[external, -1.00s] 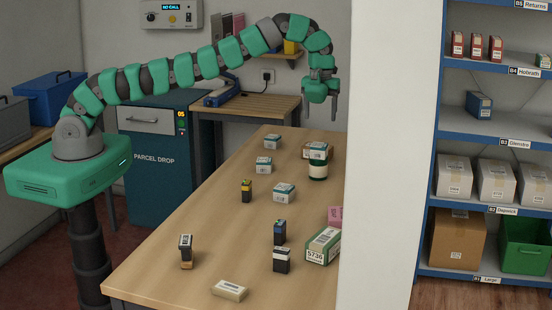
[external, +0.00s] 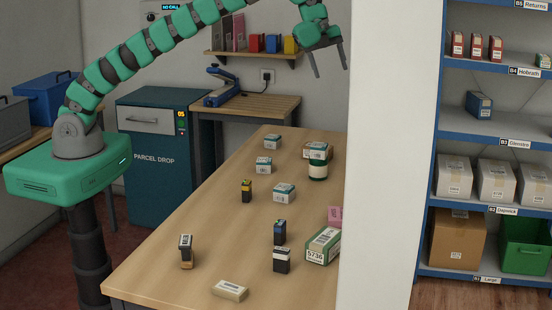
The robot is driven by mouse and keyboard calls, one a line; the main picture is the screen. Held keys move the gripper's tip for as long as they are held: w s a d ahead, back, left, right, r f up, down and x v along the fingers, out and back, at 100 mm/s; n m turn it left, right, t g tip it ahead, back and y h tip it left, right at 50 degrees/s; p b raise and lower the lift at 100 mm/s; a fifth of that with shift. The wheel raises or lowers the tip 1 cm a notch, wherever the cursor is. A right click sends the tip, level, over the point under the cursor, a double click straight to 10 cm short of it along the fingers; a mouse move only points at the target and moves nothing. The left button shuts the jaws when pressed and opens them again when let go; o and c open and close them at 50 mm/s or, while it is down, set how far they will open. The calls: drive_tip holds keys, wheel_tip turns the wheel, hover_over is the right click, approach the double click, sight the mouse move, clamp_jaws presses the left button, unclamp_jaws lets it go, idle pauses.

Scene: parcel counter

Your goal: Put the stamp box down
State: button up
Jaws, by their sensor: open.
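My gripper (external: 331,72) is open and empty, raised well above the far end of the wooden counter (external: 190,225). Its two fingers are apart and point down. Several small boxes stand on the counter; I cannot tell which is the stamp box. White and teal boxes stand at the far left (external: 272,141), just nearer (external: 264,165) and at the middle (external: 284,193). Nothing touches my gripper.
Nearer stand a yellow-black box (external: 247,190), dark boxes (external: 282,260), a brown-black box (external: 186,252), a cream box (external: 229,291) and a green 5736 parcel (external: 322,246). A white pillar (external: 385,150) hides the counter's right side. The counter's left side is mostly clear.

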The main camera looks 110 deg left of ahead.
drive_tip(key=s+d+r+n+t, duration=0.3)
drive_tip(key=d+r, duration=0.5)
drive_tip(key=r, duration=0.4)
drive_tip(key=s+d+r+n+t, duration=0.35)
drive_tip(key=d+r, duration=0.35)
drive_tip(key=r, duration=0.5)
drive_tip(key=s+d+r+n+t, duration=0.2)
drive_tip(key=s+d+r, duration=0.4)
drive_tip(key=s, duration=0.3)
drive_tip(key=s+d+r+n+t+h, duration=0.1)
drive_tip(key=s+d+r+n+t, duration=0.2)
drive_tip(key=s+r, duration=0.6)
drive_tip(key=s+d+n, duration=0.1)
drive_tip(key=d+n, duration=0.1)
drive_tip(key=d, duration=0.1)
drive_tip(key=shift+s+t, duration=0.2)
drive_tip(key=shift+t, duration=0.15)
drive_tip(key=shift+n, duration=0.25)
wheel_tip(320, 180, down, 41)
drive_tip(key=b, duration=4.1)
